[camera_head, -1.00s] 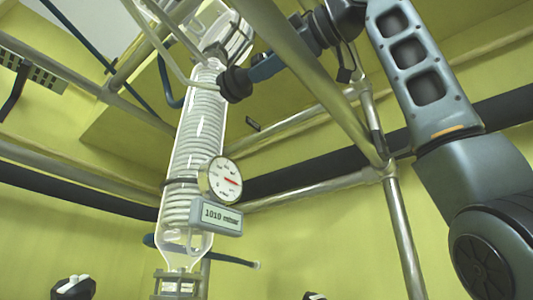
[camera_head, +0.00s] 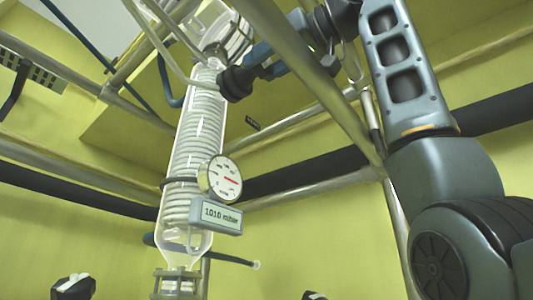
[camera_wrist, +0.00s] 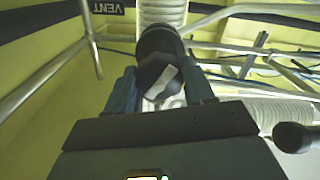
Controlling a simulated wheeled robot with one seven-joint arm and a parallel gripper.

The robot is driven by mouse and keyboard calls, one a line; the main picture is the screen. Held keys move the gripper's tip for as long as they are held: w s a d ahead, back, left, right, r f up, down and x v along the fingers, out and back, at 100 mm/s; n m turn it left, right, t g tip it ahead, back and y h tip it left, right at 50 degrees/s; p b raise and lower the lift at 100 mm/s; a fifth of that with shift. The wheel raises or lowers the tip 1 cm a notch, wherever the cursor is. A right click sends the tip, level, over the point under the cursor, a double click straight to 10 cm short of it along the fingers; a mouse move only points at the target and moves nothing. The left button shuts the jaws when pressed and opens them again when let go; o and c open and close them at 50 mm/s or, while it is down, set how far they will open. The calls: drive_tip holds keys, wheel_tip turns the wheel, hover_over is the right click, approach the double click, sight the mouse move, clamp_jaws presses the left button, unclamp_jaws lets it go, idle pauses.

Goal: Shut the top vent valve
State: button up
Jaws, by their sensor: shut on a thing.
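The top vent valve is a black knob (camera_head: 236,83) on the side of the upper glass column. In the wrist view the black knob (camera_wrist: 158,68) has a pale pointer bar that lies slanted. My gripper (camera_head: 258,70) comes from the right and is at the knob. In the wrist view its two blue-grey fingers, with my gripper's tips around the knob (camera_wrist: 160,78), stand on either side of it, shut on it. The valve's inside is hidden, so the pointer is the only sign of its position. A black VENT label (camera_wrist: 107,7) shows beyond it.
The glass column with a coil (camera_head: 195,130) hangs below the valve, with a round gauge (camera_head: 221,179) and a display (camera_head: 215,215) reading 1010 mbar. A thick metal frame bar (camera_head: 300,80) crosses close to my arm. Another black knob (camera_wrist: 293,137) shows at the lower right.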

drive_tip(key=m, duration=0.6)
drive_tip(key=shift+f+b, duration=0.15)
drive_tip(key=shift+b, duration=0.25)
drive_tip(key=m+b, duration=0.1)
drive_tip(key=m, duration=0.5)
drive_tip(key=shift+m, duration=0.4)
drive_tip(key=m+b, duration=0.1)
drive_tip(key=m, duration=1.1)
drive_tip(key=o, duration=1)
drive_tip(key=shift+o, duration=0.2)
